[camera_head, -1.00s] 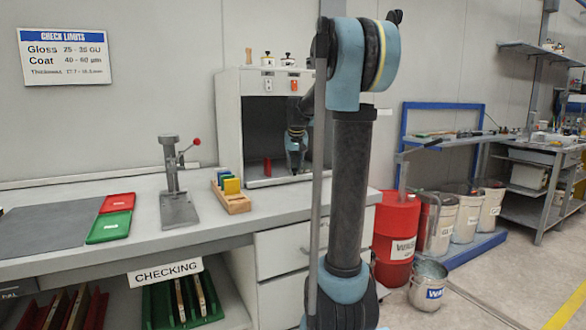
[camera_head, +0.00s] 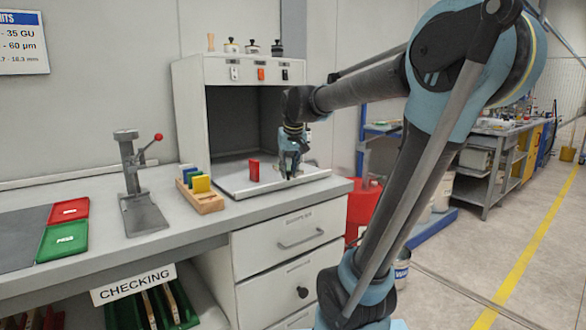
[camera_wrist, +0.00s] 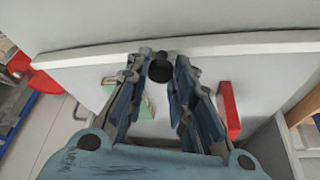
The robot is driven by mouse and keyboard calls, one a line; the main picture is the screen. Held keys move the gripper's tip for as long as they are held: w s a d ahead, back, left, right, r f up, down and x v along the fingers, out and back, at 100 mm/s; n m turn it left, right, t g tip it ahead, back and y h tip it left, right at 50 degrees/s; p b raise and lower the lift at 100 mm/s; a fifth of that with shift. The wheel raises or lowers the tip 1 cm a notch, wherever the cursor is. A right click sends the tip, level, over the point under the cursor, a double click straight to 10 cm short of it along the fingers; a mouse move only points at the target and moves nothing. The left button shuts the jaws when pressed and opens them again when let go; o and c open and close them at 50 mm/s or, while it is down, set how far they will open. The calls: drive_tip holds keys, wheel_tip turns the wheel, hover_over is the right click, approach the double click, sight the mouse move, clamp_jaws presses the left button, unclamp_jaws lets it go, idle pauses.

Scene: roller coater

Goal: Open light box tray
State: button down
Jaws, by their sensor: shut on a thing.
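The light box (camera_head: 190,100) is a pale cabinet with a dark, open-fronted inside, standing on the bench. Its light grey tray (camera_head: 230,183) sticks out of the opening over the bench top. A red block (camera_head: 254,171) stands on the tray. My gripper (camera_head: 291,174) is at the tray's front, right of the red block. In the wrist view, my fingers (camera_wrist: 160,80) are closed around a dark round knob (camera_wrist: 160,68) by the tray's raised front edge (camera_wrist: 250,42). The red block (camera_wrist: 229,110) is right of the fingers. A pale green piece (camera_wrist: 143,104) is partly hidden behind them.
A wooden rack with coloured blocks (camera_head: 205,200) and a grey stand with a red-knobbed lever (camera_head: 140,190) are left of the tray. Red (camera_head: 69,211) and green (camera_head: 63,240) trays lie further left. Drawers (camera_head: 290,236) are below. A red drum (camera_head: 361,205) stands right of the bench.

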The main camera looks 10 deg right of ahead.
drive_tip(key=shift+s+d, duration=0.1)
drive_tip(key=shift+d, duration=0.05)
drive_tip(key=c, duration=1.4)
unclamp_jaws()
drive_tip(key=shift+s+r, duration=0.1)
drive_tip(key=shift+r, duration=0.05)
drive_tip(key=v, duration=1.1)
drive_tip(key=shift+r, duration=0.3)
drive_tip(key=shift+s, duration=0.15)
drive_tip(key=s+d+f, duration=0.3)
drive_tip(key=s+f, duration=0.4)
drive_tip(key=f, duration=0.3)
drive_tip(key=s+d+f+m+g, duration=0.1)
drive_tip(key=s+d+f, duration=0.3)
drive_tip(key=s+f, duration=0.3)
drive_tip(key=s+d+f+g, duration=0.1)
drive_tip(key=s+d+f, duration=0.2)
drive_tip(key=s+f, duration=0.4)
wheel_tip(320, 180, down, 8)
drive_tip(key=shift+s+d+f+m+h, duration=0.15)
drive_tip(key=shift+s+f+m+h, duration=0.05)
drive_tip(key=shift+f+m+h, duration=0.1)
